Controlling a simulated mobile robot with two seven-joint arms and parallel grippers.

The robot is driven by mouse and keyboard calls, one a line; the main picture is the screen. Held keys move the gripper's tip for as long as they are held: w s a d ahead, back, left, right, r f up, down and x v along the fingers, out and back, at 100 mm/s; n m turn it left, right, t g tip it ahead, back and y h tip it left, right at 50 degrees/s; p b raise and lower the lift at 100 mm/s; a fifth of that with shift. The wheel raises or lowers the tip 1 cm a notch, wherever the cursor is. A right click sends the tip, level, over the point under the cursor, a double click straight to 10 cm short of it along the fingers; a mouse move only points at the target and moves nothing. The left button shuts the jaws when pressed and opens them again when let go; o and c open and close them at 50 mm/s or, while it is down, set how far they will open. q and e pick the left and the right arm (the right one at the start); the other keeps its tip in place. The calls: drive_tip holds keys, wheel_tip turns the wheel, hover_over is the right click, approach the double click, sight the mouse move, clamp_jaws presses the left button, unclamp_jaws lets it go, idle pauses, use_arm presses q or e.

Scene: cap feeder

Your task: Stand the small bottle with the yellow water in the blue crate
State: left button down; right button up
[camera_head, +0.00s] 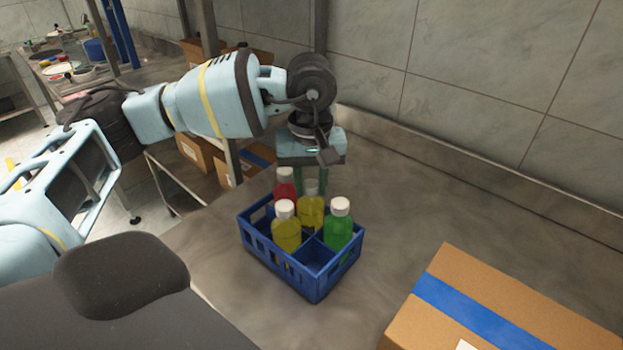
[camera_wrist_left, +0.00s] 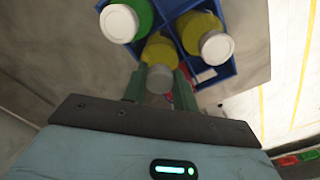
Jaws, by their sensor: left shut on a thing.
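The blue crate (camera_head: 317,282) stands on the metal table; it also shows in the wrist view (camera_wrist_left: 172,9). My left gripper (camera_head: 312,182) points down over its back part. Its fingers (camera_wrist_left: 160,88) are shut on a small bottle of yellow water (camera_head: 311,208), just below the white cap. This bottle is upright and at a back compartment, shown also in the wrist view (camera_wrist_left: 157,48). Its base is hidden, so I cannot tell whether it touches the crate floor. Another yellow bottle (camera_head: 286,232) stands in the crate in front of it. My right gripper is out of view.
A red bottle (camera_head: 286,190) is at the crate's back left and a green bottle (camera_head: 338,228) at its right. The front compartment looks empty. A cardboard box with blue tape (camera_head: 490,305) lies at the front right. The wall runs behind; the table right of the crate is clear.

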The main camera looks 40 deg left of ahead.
use_arm(q)
drive_tip(key=shift+r, duration=0.1)
drive_tip(key=c, duration=1)
unclamp_jaws()
drive_tip(key=c, duration=0.4)
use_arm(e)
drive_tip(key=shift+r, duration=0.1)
use_arm(q)
drive_tip(key=shift+r+p, duration=0.7)
drive_tip(key=shift+r, duration=0.8)
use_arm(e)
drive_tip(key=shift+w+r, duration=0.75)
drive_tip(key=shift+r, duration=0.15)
